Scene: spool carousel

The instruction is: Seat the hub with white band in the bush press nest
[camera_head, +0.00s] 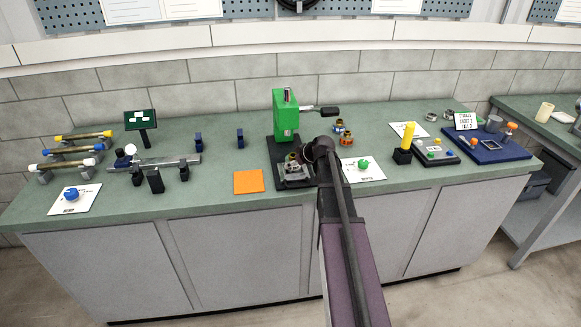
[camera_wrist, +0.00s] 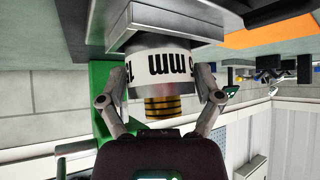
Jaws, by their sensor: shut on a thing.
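The hub with the white band (camera_wrist: 160,65) is between my fingers in the wrist view, with dark "mm" lettering on the band. My gripper (camera_wrist: 160,85) is shut on it, one finger on each side. A brass ribbed part (camera_wrist: 160,106) sticks out of the hub toward my palm. The hub's far end is at a grey block, the press nest (camera_wrist: 150,40); I cannot tell whether it is fully seated. In the head view the green bush press (camera_head: 286,115) stands on a black base, and my gripper (camera_head: 300,158) is low at the nest, partly hidden by my arm.
Two banded hubs (camera_head: 343,131) stand right of the press. An orange mat (camera_head: 248,182) lies to its left. A white card with a green knob (camera_head: 363,168) is to the right of my arm.

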